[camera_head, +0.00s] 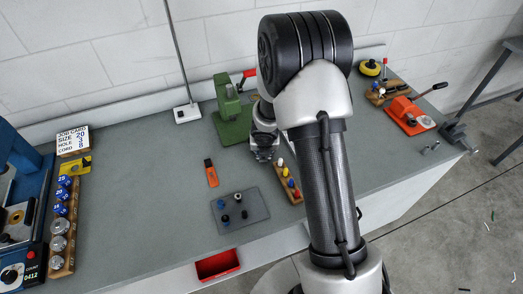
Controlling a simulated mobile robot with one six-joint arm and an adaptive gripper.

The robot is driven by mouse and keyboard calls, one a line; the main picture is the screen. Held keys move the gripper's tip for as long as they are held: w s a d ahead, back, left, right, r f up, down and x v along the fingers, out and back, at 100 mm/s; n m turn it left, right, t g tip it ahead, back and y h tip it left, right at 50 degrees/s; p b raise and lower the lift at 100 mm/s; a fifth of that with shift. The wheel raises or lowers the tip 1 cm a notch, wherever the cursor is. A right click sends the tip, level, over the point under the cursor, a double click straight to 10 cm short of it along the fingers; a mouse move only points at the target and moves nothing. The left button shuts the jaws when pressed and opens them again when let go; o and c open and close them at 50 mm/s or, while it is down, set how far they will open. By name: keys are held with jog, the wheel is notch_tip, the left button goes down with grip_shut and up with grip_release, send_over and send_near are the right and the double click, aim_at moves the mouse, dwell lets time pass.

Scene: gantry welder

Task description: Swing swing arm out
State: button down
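No part in view can be picked out for certain as the swing arm. A blue machine (38,190) is cut off by the left edge, with a control panel and a red button at its front. A green bench device (232,115) with a red-tipped lever stands at the back, partly hidden by my arm. An orange device (408,115) with a black-handled lever (433,89) stands at the right end of the bench. My gripper (264,156) hangs above the bench just in front of the green device. It is small and partly hidden by my arm, so its opening is unclear.
The grey bench (130,190) is largely clear at left centre. On it are an orange-and-black tool (211,173), a grey mat (240,222) with small parts, a wooden rack (287,182), a job card (73,139) and a rod stand (187,113). A red bin (217,264) is at the front.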

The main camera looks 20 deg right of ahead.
jog(key=shift+d, duration=0.15)
jog(key=c, duration=1.4)
grip_release()
jog(key=shift+o, duration=0.2)
jog(key=v, duration=1.2)
